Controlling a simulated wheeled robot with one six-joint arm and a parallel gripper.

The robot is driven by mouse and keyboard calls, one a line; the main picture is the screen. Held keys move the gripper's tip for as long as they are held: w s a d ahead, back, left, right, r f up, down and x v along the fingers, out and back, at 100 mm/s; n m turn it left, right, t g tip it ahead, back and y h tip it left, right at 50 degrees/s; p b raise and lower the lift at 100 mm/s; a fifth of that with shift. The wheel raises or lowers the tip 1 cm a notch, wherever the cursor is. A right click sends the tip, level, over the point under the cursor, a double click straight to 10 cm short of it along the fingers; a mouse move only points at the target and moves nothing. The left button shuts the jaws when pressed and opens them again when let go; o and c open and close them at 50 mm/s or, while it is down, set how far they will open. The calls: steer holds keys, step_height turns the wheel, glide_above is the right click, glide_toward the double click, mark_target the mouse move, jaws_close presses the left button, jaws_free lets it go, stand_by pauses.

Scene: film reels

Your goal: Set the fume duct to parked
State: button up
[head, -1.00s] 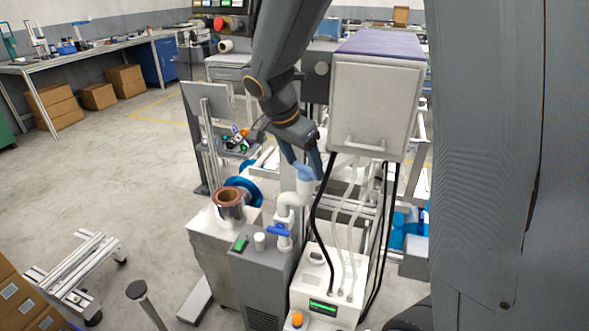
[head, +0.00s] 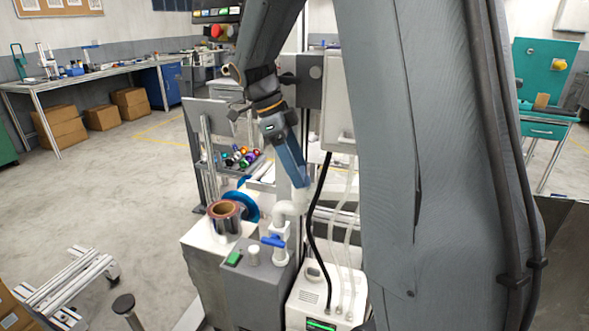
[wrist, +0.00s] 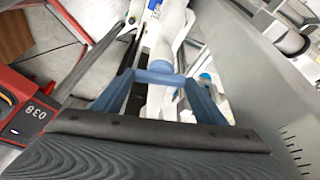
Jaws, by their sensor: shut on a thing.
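A white pipe with an elbow (head: 283,210), which I take to be the fume duct, rises behind the grey box with the blue valve handle. My gripper (head: 299,180) points down at the pipe's upper end. In the wrist view, the blue fingers of my gripper (wrist: 166,84) stand apart on either side of a white tube with a blue-grey collar (wrist: 160,76), and they are shut on it. The tube runs away from the fingers towards the top of the view. Its far end and mounting are hard to make out.
A grey box (head: 257,292) with a blue valve handle (head: 272,241) stands below the pipe. A copper-coloured roll (head: 225,212) is to its left. A white machine (head: 308,292) with a black hose is to its right. Open floor (head: 120,200) lies at left.

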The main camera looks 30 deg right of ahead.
steer(key=shift+d+m, duration=0.1)
steer(key=shift+m, duration=0.4)
steer(key=shift+g, duration=0.3)
steer(key=o, duration=1.5)
steer(key=b+v, duration=0.1)
steer(key=v, duration=0.2)
steer(key=shift+f, duration=0.1)
steer(key=w+a+b, duration=0.1)
steer(key=w+a, duration=0.3)
steer(key=w+a+b, duration=0.1)
steer(key=w+a, duration=0.3)
steer(key=a, duration=0.1)
